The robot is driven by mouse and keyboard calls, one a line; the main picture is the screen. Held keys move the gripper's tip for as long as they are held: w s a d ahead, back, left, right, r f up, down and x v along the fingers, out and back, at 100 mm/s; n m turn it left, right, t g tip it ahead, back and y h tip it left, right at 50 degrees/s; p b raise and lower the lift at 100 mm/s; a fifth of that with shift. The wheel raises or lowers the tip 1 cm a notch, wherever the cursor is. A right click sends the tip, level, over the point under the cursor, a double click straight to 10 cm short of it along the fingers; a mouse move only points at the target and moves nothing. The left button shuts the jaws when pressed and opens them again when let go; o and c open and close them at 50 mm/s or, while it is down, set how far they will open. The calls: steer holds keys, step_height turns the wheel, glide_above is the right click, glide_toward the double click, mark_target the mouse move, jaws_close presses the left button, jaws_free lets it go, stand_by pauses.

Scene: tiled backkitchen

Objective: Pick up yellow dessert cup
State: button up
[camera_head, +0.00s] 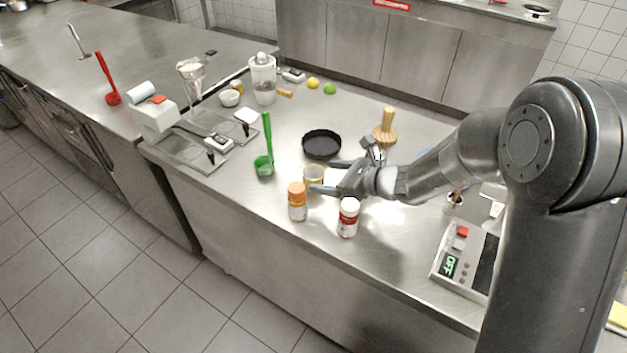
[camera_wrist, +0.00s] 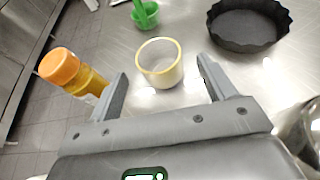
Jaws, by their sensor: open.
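The yellow dessert cup (camera_wrist: 160,64) is a small pale yellow cup. It stands upright on the steel counter, and in the wrist view it looks empty. In the head view the cup (camera_head: 313,174) is partly hidden by my gripper. My gripper (camera_head: 322,177) is open, with one finger on each side of the cup's near part in the picture. In the wrist view the cup sits between and just beyond the fingertips of my gripper (camera_wrist: 161,66), with gaps on both sides. I see no contact.
An orange-capped bottle (camera_head: 297,203) stands close by my left finger. A white-capped bottle (camera_head: 348,218) stands below my gripper. A black fluted pan (camera_head: 321,145) lies behind the cup, and a green ladle (camera_head: 264,165) stands to its left. A scale (camera_head: 463,262) is at right.

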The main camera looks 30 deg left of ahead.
mark_target(305, 172)
steer(key=shift+x, duration=3.45)
steer(key=shift+r, duration=0.15)
steer(key=shift+c, duration=0.6)
steer(key=c, duration=1)
steer(key=shift+r, duration=0.1)
